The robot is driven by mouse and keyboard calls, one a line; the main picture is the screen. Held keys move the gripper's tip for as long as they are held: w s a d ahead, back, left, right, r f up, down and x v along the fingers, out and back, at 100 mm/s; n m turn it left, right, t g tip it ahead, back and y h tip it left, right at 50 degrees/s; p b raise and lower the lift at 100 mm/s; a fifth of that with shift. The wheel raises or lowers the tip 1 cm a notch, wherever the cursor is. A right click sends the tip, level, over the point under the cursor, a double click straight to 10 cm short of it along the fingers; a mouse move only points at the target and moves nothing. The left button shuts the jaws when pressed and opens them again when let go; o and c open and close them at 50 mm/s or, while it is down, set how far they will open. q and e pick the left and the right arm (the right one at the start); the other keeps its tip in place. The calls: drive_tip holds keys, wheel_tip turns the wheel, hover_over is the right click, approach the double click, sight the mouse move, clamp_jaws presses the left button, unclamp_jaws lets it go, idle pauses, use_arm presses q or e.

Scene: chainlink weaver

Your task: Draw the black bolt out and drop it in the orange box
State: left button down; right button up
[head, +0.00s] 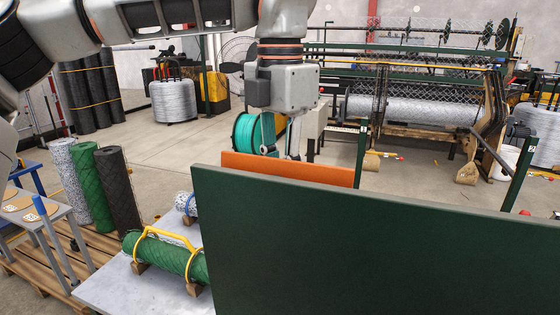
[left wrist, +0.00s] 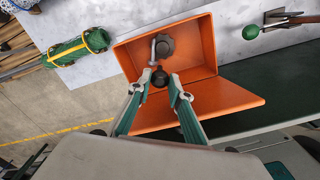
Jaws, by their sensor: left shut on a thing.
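The orange box (left wrist: 195,104) lies under my left gripper in the left wrist view, its open top facing the camera. In the head view only an orange wall of it (head: 290,168) shows above a dark green panel. My left gripper (left wrist: 161,78) is shut on the black bolt, whose round dark knob (left wrist: 160,79) shows between the fingertips, over the box opening. A second dark knob (left wrist: 166,44) shows within the box's outline, beside a grey shank (left wrist: 153,48); I cannot tell which knob the shank belongs to. My right gripper is in neither view.
The dark green panel (head: 400,240) stands in front and hides much of the box. A green mesh roll (head: 165,252) with a yellow handle lies on a grey table (head: 128,292) at left. A tool with a green knob (left wrist: 251,32) lies right of the box.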

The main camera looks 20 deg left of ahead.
use_arm(q)
drive_tip(key=shift+f, duration=0.1)
drive_tip(key=c, duration=1.8)
unclamp_jaws()
drive_tip(key=shift+o, duration=0.2)
wheel_tip(320, 180, up, 12)
